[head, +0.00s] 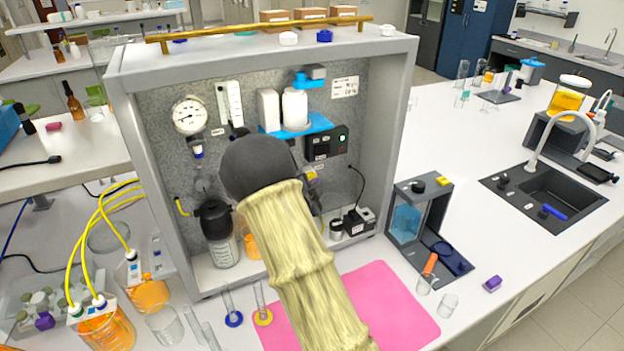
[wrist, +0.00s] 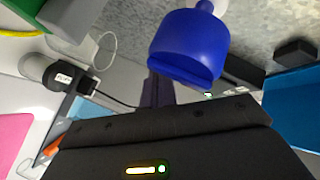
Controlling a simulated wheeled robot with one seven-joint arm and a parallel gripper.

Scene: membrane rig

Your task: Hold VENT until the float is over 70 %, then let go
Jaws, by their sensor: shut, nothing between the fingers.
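My gripper (wrist: 157,88) is shut and empty in the wrist view, its dark fingers partly hidden by its own housing. A blue knob-like part (wrist: 187,48) fills the top middle there, close to the fingers; I cannot tell whether they touch. In the head view my dark wrist and yellow-sleeved arm cover the middle of the rig and hide the fingertips. I cannot make out a VENT label in either view.
The grey rig frame (head: 396,130) surrounds the panel. A round gauge (head: 188,115), a blue shelf (head: 317,123) and a black control box (head: 326,143) with a green light are on it. A pink mat (head: 395,305) lies in front. A black cable hangs beside the pump.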

